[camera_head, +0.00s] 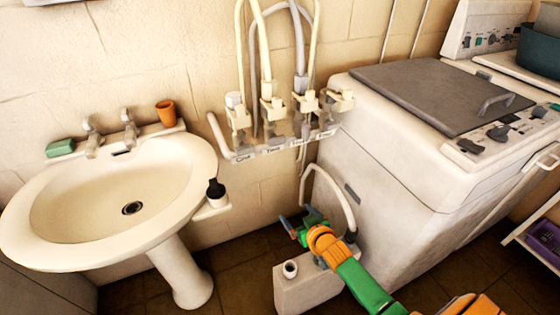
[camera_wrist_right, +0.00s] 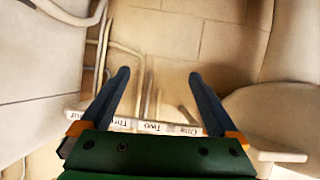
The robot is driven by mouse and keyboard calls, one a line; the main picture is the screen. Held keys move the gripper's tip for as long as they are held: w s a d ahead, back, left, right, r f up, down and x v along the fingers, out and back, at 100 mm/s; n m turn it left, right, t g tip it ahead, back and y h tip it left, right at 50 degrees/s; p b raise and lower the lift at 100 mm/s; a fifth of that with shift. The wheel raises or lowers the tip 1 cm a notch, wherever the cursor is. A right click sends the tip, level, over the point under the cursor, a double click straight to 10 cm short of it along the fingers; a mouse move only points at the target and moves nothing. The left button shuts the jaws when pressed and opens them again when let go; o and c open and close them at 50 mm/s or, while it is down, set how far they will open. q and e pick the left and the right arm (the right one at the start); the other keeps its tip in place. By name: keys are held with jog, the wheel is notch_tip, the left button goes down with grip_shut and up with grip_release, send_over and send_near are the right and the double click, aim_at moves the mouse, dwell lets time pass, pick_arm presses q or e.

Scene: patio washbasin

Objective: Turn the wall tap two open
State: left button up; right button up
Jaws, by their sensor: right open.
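A row of cream wall taps with name labels is fixed to the wall between the washbasin and the white machine. Wall tap two (camera_head: 271,110) is second from the left, above the label reading Two (camera_head: 273,149). In the right wrist view the label Two (camera_wrist_right: 152,127) appears upside down behind the fingers; the tap itself cannot be made out there. My right gripper (camera_head: 300,221), orange and green with dark fingers, is low in front of the wall, below the taps and apart from them. Its fingers (camera_wrist_right: 159,74) are spread and nothing is between them. My left gripper is not in view.
Pale hoses (camera_head: 298,40) rise from the taps. A white canister (camera_head: 310,292) stands beneath my right gripper. The white machine (camera_head: 385,170) is close on the right. The washbasin (camera_head: 60,240) is on the left, with a dark bottle (camera_head: 216,193) on a small ledge.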

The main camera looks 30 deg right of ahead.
jog(key=w+r+t+b, duration=0.2)
jog(key=w+r+t, duration=0.15)
jog(key=r, duration=0.45)
jog(key=t, duration=0.2)
send_near(278, 141)
jog(key=w, duration=0.8)
jog(key=shift+w+d+f, duration=0.1)
jog(key=shift+w+d, duration=0.2)
jog(key=shift+d, duration=0.05)
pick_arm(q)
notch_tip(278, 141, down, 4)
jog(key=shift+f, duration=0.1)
pick_arm(e)
jog(key=c, duration=1.4)
